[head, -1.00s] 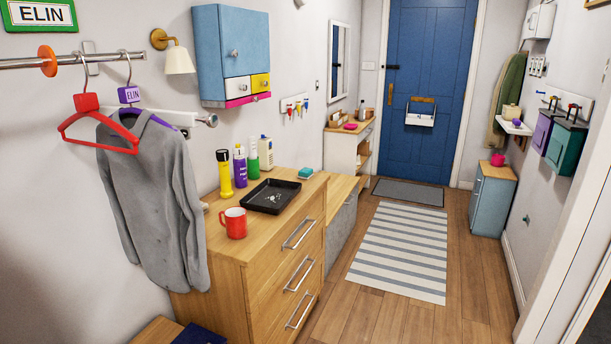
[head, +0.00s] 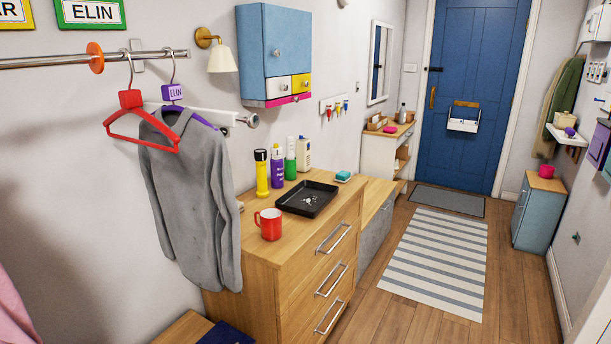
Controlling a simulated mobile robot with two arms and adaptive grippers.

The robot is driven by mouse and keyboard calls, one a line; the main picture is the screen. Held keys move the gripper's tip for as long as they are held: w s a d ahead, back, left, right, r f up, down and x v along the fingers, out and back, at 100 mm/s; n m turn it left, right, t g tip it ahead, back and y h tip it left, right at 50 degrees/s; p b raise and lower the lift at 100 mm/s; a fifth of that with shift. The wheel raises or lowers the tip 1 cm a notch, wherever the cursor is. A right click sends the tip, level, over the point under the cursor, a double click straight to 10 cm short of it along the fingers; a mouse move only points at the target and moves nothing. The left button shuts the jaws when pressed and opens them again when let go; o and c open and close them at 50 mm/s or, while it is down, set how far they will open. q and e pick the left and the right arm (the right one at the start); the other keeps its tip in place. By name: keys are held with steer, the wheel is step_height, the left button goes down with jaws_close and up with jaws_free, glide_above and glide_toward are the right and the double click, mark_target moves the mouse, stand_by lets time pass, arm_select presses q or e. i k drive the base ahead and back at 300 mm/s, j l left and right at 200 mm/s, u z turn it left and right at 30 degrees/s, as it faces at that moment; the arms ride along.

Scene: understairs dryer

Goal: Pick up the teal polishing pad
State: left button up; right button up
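A small teal pad (head: 343,176) lies flat on the wooden dresser top (head: 262,257), near its far right end, beyond the black tray. It looks like a teal block with a paler lower edge. Nothing covers it. Neither of my grippers shows in the head view.
A black tray (head: 290,203) with small items lies before the pad. A red mug (head: 269,224) stands nearer. A yellow bottle (head: 262,174), purple bottle (head: 277,168), green bottle (head: 290,160) and white bottle (head: 304,153) stand along the wall. A grey shirt (head: 190,190) hangs left. Floor right is open.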

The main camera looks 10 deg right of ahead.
mark_target(342, 177)
steer(key=i+l+u, duration=0.3)
steer(key=l, duration=0.3)
steer(key=i+l+u, duration=0.15)
steer(key=i+l, duration=0.15)
steer(key=i+l+u, duration=0.15)
steer(key=l, duration=0.25)
steer(key=i+l+u, duration=0.2)
steer(key=l, duration=0.2)
steer(key=k+j, duration=0.05)
